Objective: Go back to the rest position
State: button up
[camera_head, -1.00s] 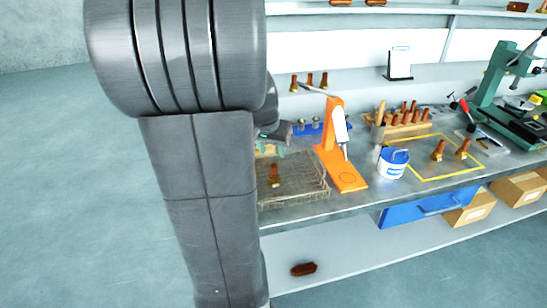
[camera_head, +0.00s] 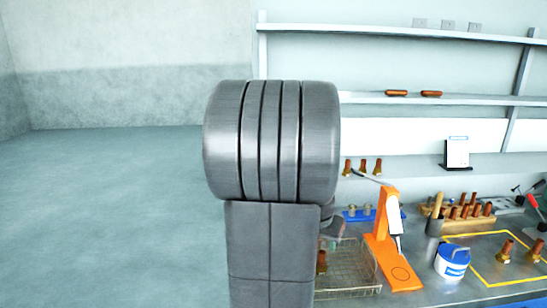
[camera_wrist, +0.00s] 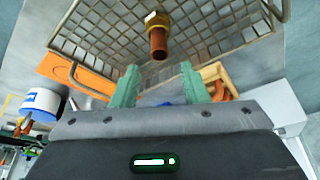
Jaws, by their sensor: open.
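My gripper (camera_wrist: 170,92) is open in the wrist view, its two green fingers apart with nothing held between them. Above it in that picture lies a wire mesh basket (camera_wrist: 215,35). A copper-coloured fitting with a brass end (camera_wrist: 157,40) stands in the basket, apart from the fingers. In the head view my arm covers the middle of the picture and hides most of my gripper. The basket (camera_head: 350,290) and the fitting (camera_head: 321,262) show just to the right of my arm.
An orange stand (camera_head: 384,240) is right of the basket on the bench. A blue-and-white tub (camera_head: 452,262), a wooden rack (camera_head: 460,216) of copper fittings and a yellow-outlined area (camera_head: 480,266) lie farther right. Shelves (camera_head: 400,100) run behind. The floor at left is clear.

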jog(key=x, duration=0.7)
jog(key=shift+r, duration=1.3)
